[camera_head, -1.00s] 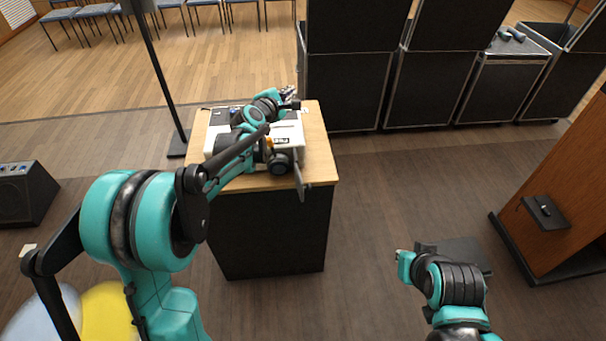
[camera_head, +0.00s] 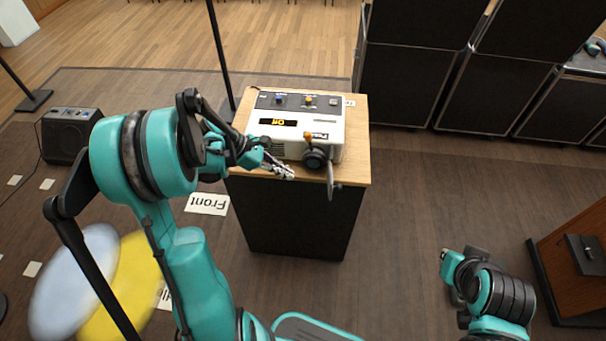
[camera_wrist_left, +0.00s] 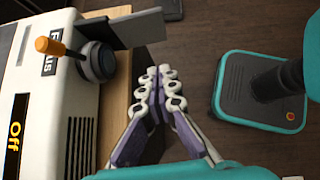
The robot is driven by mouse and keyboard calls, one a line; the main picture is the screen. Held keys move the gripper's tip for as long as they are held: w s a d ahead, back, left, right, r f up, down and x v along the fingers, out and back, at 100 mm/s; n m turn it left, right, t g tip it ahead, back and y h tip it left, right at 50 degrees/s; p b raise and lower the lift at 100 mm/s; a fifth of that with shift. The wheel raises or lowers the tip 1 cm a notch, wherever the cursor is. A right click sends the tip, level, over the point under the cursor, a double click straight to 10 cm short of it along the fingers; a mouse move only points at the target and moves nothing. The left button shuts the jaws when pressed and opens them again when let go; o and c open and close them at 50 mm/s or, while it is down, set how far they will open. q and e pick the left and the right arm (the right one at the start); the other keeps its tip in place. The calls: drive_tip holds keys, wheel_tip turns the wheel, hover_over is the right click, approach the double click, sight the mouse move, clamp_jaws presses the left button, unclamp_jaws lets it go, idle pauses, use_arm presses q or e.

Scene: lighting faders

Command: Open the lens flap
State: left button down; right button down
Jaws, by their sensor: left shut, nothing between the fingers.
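A white projector (camera_head: 280,107) sits on a wooden-topped black stand, with a round dark lens (camera_head: 316,157) at its near right side. The grey lens flap (camera_head: 331,182) is a flat plate beside the lens, seen nearly edge-on; it also shows in the left wrist view (camera_wrist_left: 138,28). How far it stands open I cannot tell. My left gripper (camera_head: 283,171) is shut and empty at the stand's near edge, left of the lens and apart from the flap. In the left wrist view its fingertips (camera_wrist_left: 160,76) are together. My right gripper is not visible, only part of its arm.
An orange-tipped lever (camera_head: 308,138) stands by the lens. The wooden stand top (camera_head: 356,160) has a narrow bare strip. A thin dark pole (camera_head: 217,50) rises behind the stand. Black cases (camera_head: 403,75) stand behind to the right. The floor right of the stand is clear.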

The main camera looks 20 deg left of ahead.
use_arm(q)
drive_tip(key=d+r+b+x, duration=0.2)
drive_tip(key=b+x, duration=0.1)
drive_tip(key=x, duration=0.9)
drive_tip(key=shift+w+b, duration=0.4)
drive_tip(key=shift+w+d+n+t+y+b, duration=0.2)
drive_tip(key=shift+d+n+t+y+b, duration=0.2)
drive_tip(key=shift+d+n+t, duration=0.6)
drive_tip(key=shift+d, duration=0.15)
